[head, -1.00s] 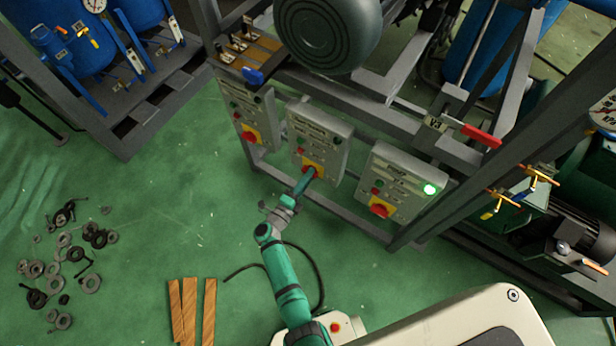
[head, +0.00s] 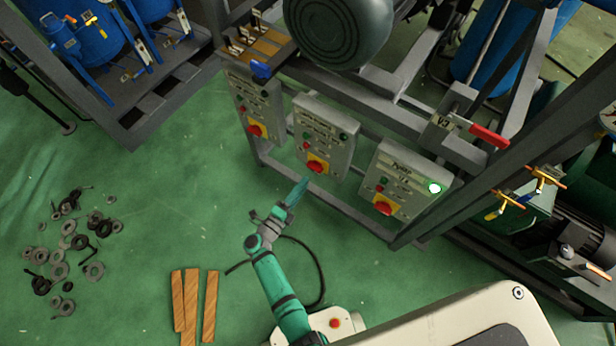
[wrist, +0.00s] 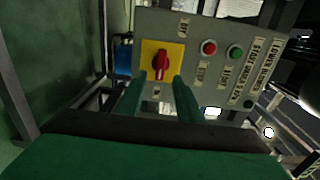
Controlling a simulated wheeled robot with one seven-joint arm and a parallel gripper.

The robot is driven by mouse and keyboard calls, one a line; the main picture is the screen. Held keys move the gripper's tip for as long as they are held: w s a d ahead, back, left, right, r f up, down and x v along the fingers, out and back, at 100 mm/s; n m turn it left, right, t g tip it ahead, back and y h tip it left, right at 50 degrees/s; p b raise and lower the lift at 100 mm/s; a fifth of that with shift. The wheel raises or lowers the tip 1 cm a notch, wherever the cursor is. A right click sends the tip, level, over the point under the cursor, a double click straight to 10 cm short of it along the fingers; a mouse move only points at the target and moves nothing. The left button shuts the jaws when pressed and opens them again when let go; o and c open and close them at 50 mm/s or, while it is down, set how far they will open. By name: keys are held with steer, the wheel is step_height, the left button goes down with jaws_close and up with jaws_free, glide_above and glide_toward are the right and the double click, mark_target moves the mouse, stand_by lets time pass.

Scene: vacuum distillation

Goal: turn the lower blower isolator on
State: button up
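The middle control box (head: 325,130) on the frame has a red rotary isolator knob (head: 317,166) on a yellow plate. In the wrist view, this box (wrist: 220,85) carries a label that seems to read "lower blower", though it is partly blurred. Its red knob (wrist: 161,64) stands roughly along the line between the small labels above and below it. A red button (wrist: 208,48) and an unlit green one (wrist: 235,52) sit beside it. My gripper (head: 299,186) is open and empty, in front of and below the knob; its fingertips (wrist: 164,78) appear apart from it in the head view.
A similar box (head: 253,105) stands on the left. Frame rails run behind and below the boxes. Loose washers (head: 75,240) and wooden strips (head: 209,305) lie on the open green floor.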

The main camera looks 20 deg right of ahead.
steer(key=shift+v, duration=1.95)
steer(key=s+a+r+n+t+y, duration=0.1)
steer(key=s+r+n+y, duration=0.3)
steer(key=s+r+n, duration=0.4)
steer(key=s+a+r+n+t+y, duration=0.1)
steer(key=s+a+r+n+y, duration=0.3)
steer(key=s+r+n, duration=0.4)
steer(key=s+a+r+n+t+y, duration=0.2)
steer(key=s+r+n+y, duration=0.4)
steer(key=s+r+n, duration=0.3)
steer(key=s+a+n, duration=0.1)
steer(key=s+n, duration=0.2)
steer(key=shift+a+n, duration=0.25)
steer(key=shift+n, duration=0.05)
steer(key=shift+w, duration=0.1)
